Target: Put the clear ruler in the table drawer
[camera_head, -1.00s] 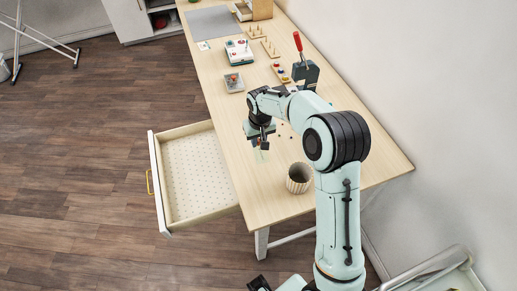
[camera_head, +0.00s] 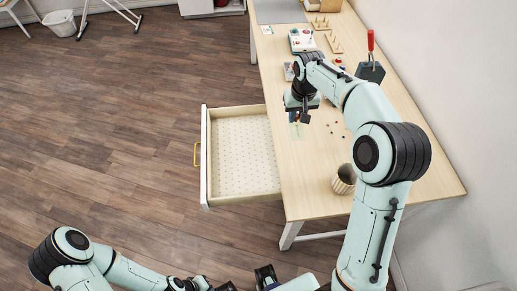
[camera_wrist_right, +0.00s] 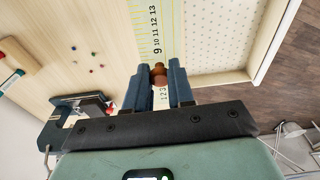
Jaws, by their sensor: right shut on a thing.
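The clear ruler (camera_wrist_right: 157,30), with a yellowish edge and black numbers, runs ahead from my right gripper (camera_wrist_right: 159,88) in the right wrist view. The jaws are shut on a brown knob on it. In the head view my right gripper (camera_head: 298,118) is over the table's left edge, beside the drawer; the ruler (camera_head: 296,131) shows only faintly below it. The table drawer (camera_head: 204,155) is pulled out to the left and looks empty, with a dotted lining. My left arm (camera_head: 130,272) is low at the bottom left; its gripper is partly cut off.
A ribbed cup (camera_head: 343,180) stands near the table's front end. Small red bits (camera_head: 335,128) lie right of the gripper. A red-handled clamp (camera_head: 370,65), a small box (camera_head: 301,40) and peg racks (camera_head: 333,42) are farther back. The floor left of the drawer is clear.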

